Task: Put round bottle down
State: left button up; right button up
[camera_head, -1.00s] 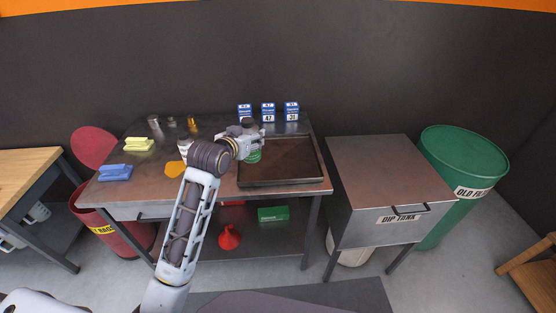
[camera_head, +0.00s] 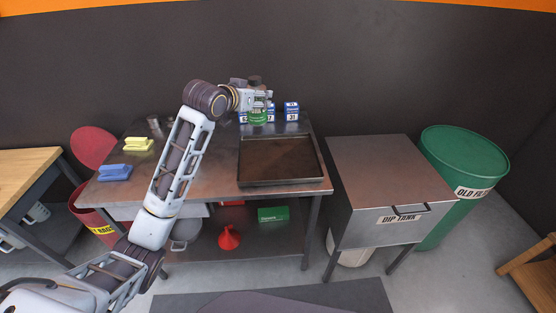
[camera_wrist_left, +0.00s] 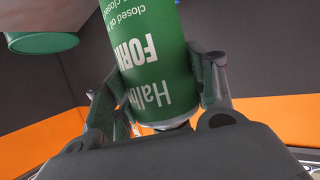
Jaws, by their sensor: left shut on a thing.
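My left gripper (camera_head: 262,97) is shut on the round bottle (camera_head: 257,117), which has a green label and a dark top. The gripper holds it in front of the blue and white boxes at the back of the metal workbench (camera_head: 205,180), above and behind the dark tray (camera_head: 281,183). In the left wrist view the green bottle (camera_wrist_left: 153,60) sits between both fingers (camera_wrist_left: 165,95), its white lettering upside down. Whether its base touches anything is hard to tell. My right gripper is not in view.
Numbered blue and white boxes (camera_head: 292,111) stand along the bench's back edge. The tray is empty. A dip tank (camera_head: 385,185) and green drum (camera_head: 464,165) stand at the right.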

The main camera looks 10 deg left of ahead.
pick_arm(q)
jog(key=w, duration=0.1)
jog(key=w+a+h, duration=0.1)
jog(key=w, duration=0.1)
jog(key=shift+f+m, duration=0.15)
jog(key=shift+m, duration=0.25)
jog(key=f, duration=0.8)
jog(key=w+f+m+g+h, duration=0.1)
jog(key=f, duration=0.7)
jog(key=f+m+h, duration=0.1)
jog(key=f, duration=0.7)
jog(key=shift+w+d+f, duration=0.15)
jog(key=shift+f, duration=0.2)
jog(key=o, duration=1.2)
jog(key=shift+f, duration=0.1)
jog(key=shift+o, duration=0.5)
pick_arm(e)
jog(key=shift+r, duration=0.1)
